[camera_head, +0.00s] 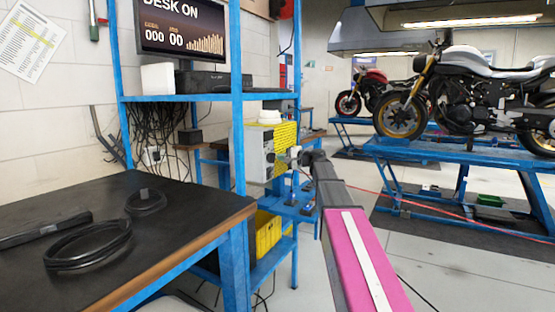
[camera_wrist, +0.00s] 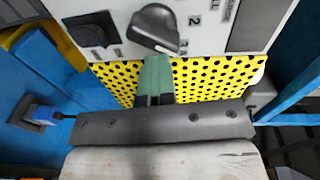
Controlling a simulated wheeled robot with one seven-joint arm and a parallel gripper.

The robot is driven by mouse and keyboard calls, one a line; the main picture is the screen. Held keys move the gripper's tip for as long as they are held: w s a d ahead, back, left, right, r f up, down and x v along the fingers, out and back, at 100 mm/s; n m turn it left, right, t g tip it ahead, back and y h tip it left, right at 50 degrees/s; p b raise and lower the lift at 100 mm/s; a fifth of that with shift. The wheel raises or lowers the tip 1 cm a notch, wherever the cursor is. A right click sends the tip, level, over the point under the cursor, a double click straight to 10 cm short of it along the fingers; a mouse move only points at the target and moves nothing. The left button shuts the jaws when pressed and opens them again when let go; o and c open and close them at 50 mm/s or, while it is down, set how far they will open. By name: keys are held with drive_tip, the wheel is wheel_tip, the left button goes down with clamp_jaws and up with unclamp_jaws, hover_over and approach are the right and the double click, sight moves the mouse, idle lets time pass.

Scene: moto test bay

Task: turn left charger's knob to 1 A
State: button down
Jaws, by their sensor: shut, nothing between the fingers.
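The charger (camera_head: 259,148) is a pale box with yellow perforated sides, standing on the blue stand. In the wrist view its white front panel (camera_wrist: 115,12) fills the top, with a dark grey knob (camera_wrist: 153,27). A printed 2 is at the knob's right, with a smaller mark below it that I cannot read surely. The knob's narrow end seems to slant to the lower right, toward that mark. My gripper (camera_wrist: 155,62) is shut and empty, its greenish fingertips just below the knob in the picture. I cannot tell if they touch it. In the head view my gripper (camera_head: 293,155) is at the charger's front.
A black rocker switch (camera_wrist: 92,28) is left of the knob, and a dark panel (camera_wrist: 255,25) is at the right. Blue stand posts flank the charger. A dark workbench (camera_head: 190,195) with coiled cables is at left. Motorcycles stand on blue lifts at right.

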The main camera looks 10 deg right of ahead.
drive_tip(key=shift+w+a+r+y, duration=0.2)
drive_tip(key=shift+a+r+y, duration=0.6)
drive_tip(key=shift+a+r, duration=0.45)
drive_tip(key=shift+s, duration=0.1)
drive_tip(key=shift+s+d, duration=0.15)
drive_tip(key=shift+s, duration=0.5)
drive_tip(key=shift+s+d, duration=0.15)
drive_tip(key=shift+s, duration=0.45)
approach(269, 151)
drive_tip(key=shift+s+d+f, duration=0.2)
drive_tip(key=shift+s, duration=0.45)
